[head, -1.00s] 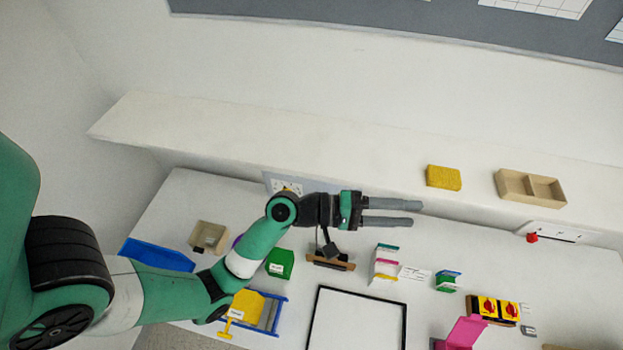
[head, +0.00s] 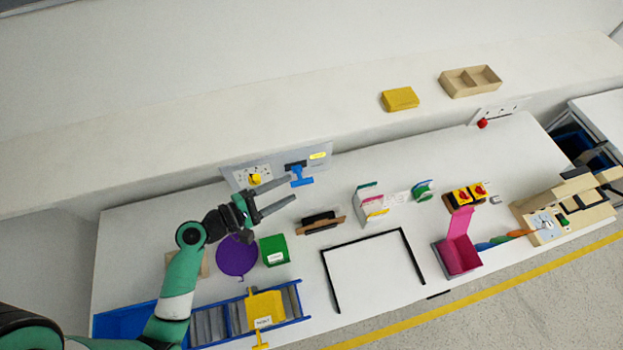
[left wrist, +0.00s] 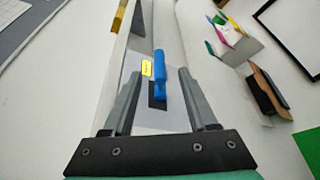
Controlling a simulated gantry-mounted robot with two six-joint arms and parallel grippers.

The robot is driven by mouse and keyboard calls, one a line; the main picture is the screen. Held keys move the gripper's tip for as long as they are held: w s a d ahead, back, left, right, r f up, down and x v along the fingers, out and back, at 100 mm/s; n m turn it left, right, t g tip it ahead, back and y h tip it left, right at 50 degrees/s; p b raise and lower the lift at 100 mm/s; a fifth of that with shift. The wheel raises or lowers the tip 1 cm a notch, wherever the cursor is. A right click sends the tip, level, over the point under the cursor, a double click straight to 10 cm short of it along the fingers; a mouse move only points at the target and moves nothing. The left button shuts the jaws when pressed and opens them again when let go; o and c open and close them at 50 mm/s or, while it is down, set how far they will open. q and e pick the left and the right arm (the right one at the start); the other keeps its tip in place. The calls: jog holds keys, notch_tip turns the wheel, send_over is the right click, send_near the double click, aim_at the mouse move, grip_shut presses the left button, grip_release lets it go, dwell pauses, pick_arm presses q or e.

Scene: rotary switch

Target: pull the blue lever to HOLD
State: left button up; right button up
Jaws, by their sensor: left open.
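The blue lever (head: 301,177) is a T-shaped handle on a grey panel (head: 270,168) against the back wall. A yellow label (head: 318,155) with unreadable writing sits to its upper right in the head view. In the left wrist view, the lever (left wrist: 159,72) rises from a black slot between the two fingers, beyond the tips, with the label (left wrist: 147,68) beside it. My left gripper (head: 285,193) is open and empty, just short of the lever, its fingers pointing toward the panel. I see no contact. My right gripper is not in view.
A yellow knob (head: 255,179) sits on the same panel, left of the lever. A black and brown item (head: 320,222), a green box (head: 274,250) and a purple disc (head: 237,256) lie below. A wall ledge (head: 230,130) runs above the table.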

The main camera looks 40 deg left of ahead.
aim_at(304, 181)
pick_arm(q)
jog(key=shift+p+x, duration=0.7)
jog(key=shift+x, duration=0.5)
jog(key=x, duration=0.6)
jog(key=shift+w+f, duration=0.1)
jog(key=shift+w, duration=0.2)
grip_shut()
